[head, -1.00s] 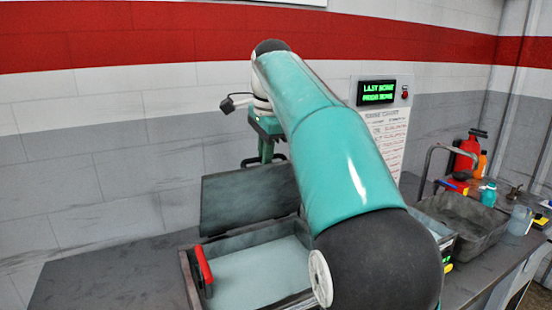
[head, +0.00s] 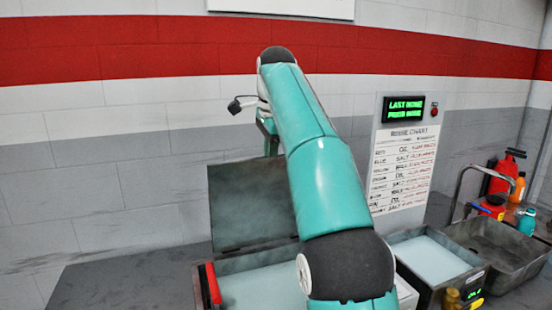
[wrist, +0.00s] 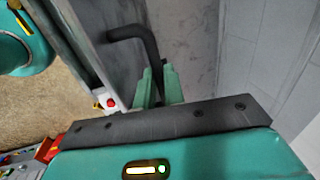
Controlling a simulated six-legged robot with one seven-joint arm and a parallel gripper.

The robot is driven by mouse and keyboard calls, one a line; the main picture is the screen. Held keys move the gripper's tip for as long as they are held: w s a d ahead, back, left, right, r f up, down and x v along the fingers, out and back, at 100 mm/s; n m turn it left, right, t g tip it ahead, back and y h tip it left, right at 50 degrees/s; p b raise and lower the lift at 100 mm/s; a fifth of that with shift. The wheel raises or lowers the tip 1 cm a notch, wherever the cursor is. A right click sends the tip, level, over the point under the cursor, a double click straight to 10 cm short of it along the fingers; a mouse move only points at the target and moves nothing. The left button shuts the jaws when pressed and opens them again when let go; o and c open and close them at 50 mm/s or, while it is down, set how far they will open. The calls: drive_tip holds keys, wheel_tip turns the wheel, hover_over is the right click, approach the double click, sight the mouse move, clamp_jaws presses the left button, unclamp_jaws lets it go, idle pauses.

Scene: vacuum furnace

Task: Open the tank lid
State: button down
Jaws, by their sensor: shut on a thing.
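The tank lid (head: 250,205) is a dark grey panel that stands raised, about upright, at the back of the left tank (head: 203,292) in the head view. The tank shows pale contents and a red part on its left rim. My gripper (wrist: 159,80) is shut on the black bent lid handle (wrist: 148,42) in the wrist view. In the head view my gripper (head: 269,133) is partly visible above and behind the lid; its fingertips and the handle are hidden there. My teal arm covers the right part of the tank and the lid's right edge.
A second tank (head: 470,282) with pale contents stands to the right. Beyond it are a grey sink (head: 505,262) with a tap, a red extinguisher (head: 503,172) and bottles. A chart board (head: 402,165) stands behind. The bench left of the tank is clear.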

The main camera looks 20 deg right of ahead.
drive_tip(key=shift+w+r, duration=0.1)
drive_tip(key=shift+w, duration=0.45)
drive_tip(key=shift+d, duration=0.1)
drive_tip(key=c, duration=1.5)
unclamp_jaws()
drive_tip(key=shift+s, duration=0.1)
